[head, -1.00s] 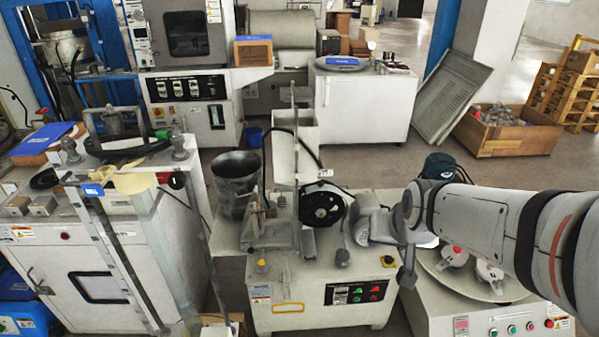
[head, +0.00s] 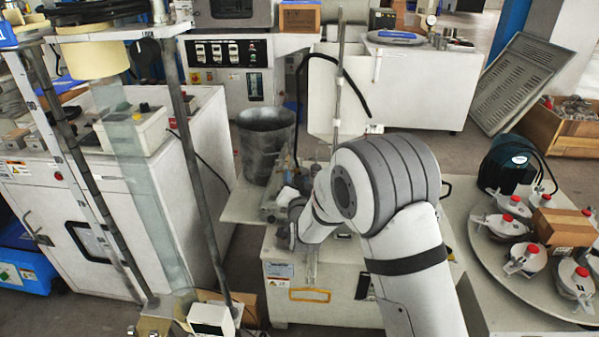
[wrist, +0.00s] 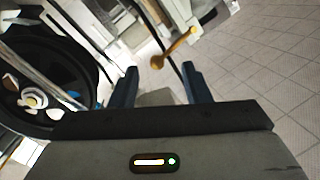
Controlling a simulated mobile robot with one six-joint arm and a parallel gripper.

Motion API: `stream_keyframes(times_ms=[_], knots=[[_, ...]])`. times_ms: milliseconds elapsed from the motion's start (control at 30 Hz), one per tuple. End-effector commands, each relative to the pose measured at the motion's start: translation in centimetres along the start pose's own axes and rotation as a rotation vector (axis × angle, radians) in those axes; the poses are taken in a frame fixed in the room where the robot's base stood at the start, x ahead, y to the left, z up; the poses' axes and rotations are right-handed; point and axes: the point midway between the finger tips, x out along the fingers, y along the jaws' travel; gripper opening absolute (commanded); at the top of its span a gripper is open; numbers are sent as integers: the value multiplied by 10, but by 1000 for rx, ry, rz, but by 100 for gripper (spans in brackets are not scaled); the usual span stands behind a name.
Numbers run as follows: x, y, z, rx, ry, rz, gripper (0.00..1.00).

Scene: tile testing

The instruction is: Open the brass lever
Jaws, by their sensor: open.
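I cannot tell how far the lever is from the fingertips. In the head view my arm covers much of the middle machine (head: 335,278), and I cannot make out the lever or the fingertips there.
A black wheel (wrist: 40,85) is close on the left in the wrist view. A grey bucket (head: 265,145) stands behind the machine. A round plate (head: 490,268) with several red-capped holders is on the right. Tall posts (head: 190,165) stand left. Tiled floor (wrist: 265,65) shows on the right.

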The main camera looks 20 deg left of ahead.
Motion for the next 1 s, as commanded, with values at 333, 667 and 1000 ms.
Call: stream_keyframes(times_ms=[333,667,1000], knots=[[54,5,-2,-1,3,6,43],[70,6,-5,-1,3,8,43],[70,7,-5,-1,3,9,28]])
